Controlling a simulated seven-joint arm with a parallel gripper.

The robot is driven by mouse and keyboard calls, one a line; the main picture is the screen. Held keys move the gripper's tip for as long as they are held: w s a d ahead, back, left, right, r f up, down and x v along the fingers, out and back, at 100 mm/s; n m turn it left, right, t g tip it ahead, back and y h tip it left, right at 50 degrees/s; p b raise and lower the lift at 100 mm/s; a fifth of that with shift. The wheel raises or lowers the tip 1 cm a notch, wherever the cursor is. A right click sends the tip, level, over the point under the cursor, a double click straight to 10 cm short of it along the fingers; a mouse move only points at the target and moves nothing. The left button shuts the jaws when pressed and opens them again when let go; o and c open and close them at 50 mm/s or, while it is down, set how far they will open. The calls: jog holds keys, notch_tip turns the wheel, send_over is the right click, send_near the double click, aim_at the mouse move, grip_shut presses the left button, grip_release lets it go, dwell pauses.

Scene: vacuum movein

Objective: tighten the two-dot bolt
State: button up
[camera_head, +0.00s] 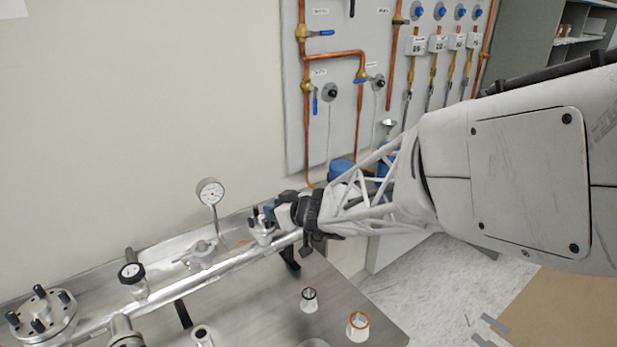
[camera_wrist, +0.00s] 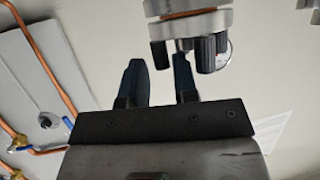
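My gripper (camera_head: 274,207) is at a small metal flange (camera_head: 262,233) on the long pipe. In the wrist view its two dark blue fingers (camera_wrist: 158,64) stand apart. The flange (camera_wrist: 188,20) with its copper-coloured gasket is at the top of that view. A small black bolt end (camera_wrist: 160,54) shows between the fingertips in the picture; I cannot tell whether they touch it. A larger black bolt end (camera_wrist: 206,52) is just right of the right finger. No dot marks can be made out, so I cannot tell which bolt has two dots.
A pressure gauge (camera_head: 210,192) stands beside the pipe (camera_head: 205,278). A larger flange with several dark bolts (camera_head: 42,315) is at the far left. Two small cups, one dark-rimmed (camera_head: 309,300) and one orange-rimmed (camera_head: 358,326), stand on the table (camera_head: 280,290). A copper-pipe panel (camera_head: 345,110) is behind.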

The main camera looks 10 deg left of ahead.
jog(key=shift+w+f+n+g+y, duration=0.15)
jog(key=shift+n+g+y, duration=0.55)
jog(key=shift+n+g, duration=0.8)
jog(key=shift+w+n+g, duration=0.1)
jog(key=shift+n+g, duration=0.4)
jog(key=shift+g, duration=0.2)
jog(key=shift+w+d+n+g+y, duration=0.1)
jog(key=shift+n+g+y, duration=0.2)
jog(key=shift+n+g, duration=0.25)
jog(key=shift+n+g, duration=0.65)
jog(key=shift+g, duration=0.2)
jog(key=v, duration=0.8)
jog(key=s+d+r+m+h, duration=0.3)
jog(key=s+d+m+h, duration=0.1)
jog(key=s+d, duration=0.5)
jog(key=s+d+r+m+h, duration=0.2)
jog(key=s+d+m+h, duration=0.2)
jog(key=s+d, duration=0.5)
jog(key=shift+s+r+m, duration=0.4)
jog(key=shift+s+m, duration=0.15)
jog(key=shift+m, duration=0.65)
